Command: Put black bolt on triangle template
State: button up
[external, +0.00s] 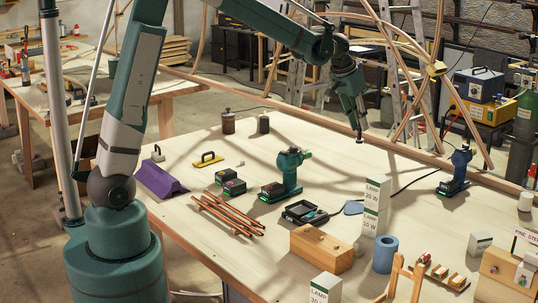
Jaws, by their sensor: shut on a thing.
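My gripper (358,126) is above the back right part of the wooden table (330,155), pointing down. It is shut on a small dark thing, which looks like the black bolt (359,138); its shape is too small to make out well. A flat blue-grey piece (353,207) lies on the table in front of and below my gripper, beside the lamp boxes. It may be the triangle template, but its outline is not clear. The bolt is held apart from this piece.
A blue drill (456,174) is at the right. The table beneath my gripper is clear.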

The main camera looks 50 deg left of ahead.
notch_tip(320, 180, down, 15)
jog(key=shift+f, duration=0.2)
jog(key=shift+f, duration=0.1)
send_over(354, 207)
notch_tip(354, 207, down, 6)
jog(key=shift+s, duration=0.15)
dwell(0.6)
jog(key=shift+d+f, duration=0.1)
jog(key=shift+f, duration=1.8)
jog(key=shift+f, duration=0.1)
jog(key=o, duration=0.5)
jog(key=shift+f, duration=0.1)
jog(key=o, duration=0.5)
